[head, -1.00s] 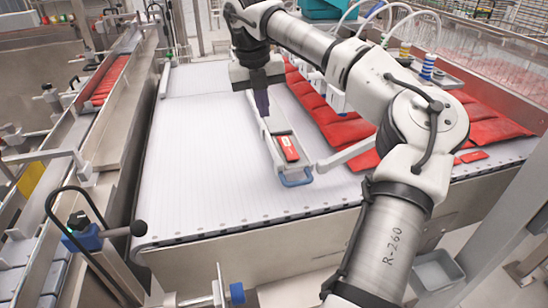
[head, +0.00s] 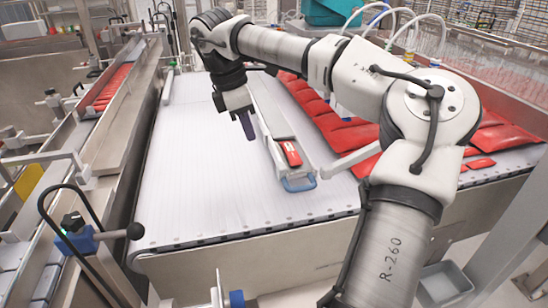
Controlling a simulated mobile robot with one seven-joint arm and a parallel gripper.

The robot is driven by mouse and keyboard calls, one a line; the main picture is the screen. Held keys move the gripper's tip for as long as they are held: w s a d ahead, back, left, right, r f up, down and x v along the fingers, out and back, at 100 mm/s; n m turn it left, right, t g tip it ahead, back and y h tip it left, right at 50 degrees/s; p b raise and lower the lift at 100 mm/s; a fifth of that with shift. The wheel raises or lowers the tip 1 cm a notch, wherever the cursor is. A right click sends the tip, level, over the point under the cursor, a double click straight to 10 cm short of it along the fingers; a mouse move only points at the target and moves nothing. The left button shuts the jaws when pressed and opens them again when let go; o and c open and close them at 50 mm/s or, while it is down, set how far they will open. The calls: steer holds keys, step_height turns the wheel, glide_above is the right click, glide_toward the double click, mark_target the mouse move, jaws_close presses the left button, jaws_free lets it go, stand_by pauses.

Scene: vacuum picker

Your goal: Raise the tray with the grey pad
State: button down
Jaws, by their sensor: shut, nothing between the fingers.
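A long, narrow white tray (head: 268,105) lies on the white belt, with a blue loop (head: 300,184) at its near end. A red packet (head: 291,153) lies in its near part. I cannot make out a grey pad on it for certain. My gripper (head: 248,128) has purple fingers, shut and empty. It hangs tilted above the belt, just left of the tray in the picture, and does not appear to hold it.
Several red packs (head: 340,127) lie to the right of the tray, behind a pale bar (head: 350,160). The white belt (head: 190,170) is clear on the left. A side conveyor with red packets (head: 112,88) runs along the far left.

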steer(key=p+x, duration=0.2)
steer(key=x, duration=0.8)
steer(key=shift+d+p, duration=0.1)
steer(key=shift+p, duration=0.3)
steer(key=shift+w+d+r+p, duration=0.1)
steer(key=shift+w+d+p, duration=0.1)
steer(key=shift+d+p, duration=0.3)
steer(key=shift+w+d+r+p, duration=0.1)
steer(key=shift+w+d+p, duration=0.1)
steer(key=shift+d, duration=0.5)
steer(key=shift+w+d+f, duration=0.2)
steer(key=shift+w+d, duration=0.05)
steer(key=shift+d, duration=0.4)
steer(key=shift+d, duration=0.1)
steer(key=w+d+r, duration=0.1)
steer(key=d+r, duration=0.1)
steer(key=d, duration=0.3)
steer(key=w+d+r+b, duration=0.1)
steer(key=w+d+r, duration=0.1)
steer(key=d, duration=0.4)
steer(key=shift+w+r, duration=0.3)
steer(key=shift+r, duration=0.3)
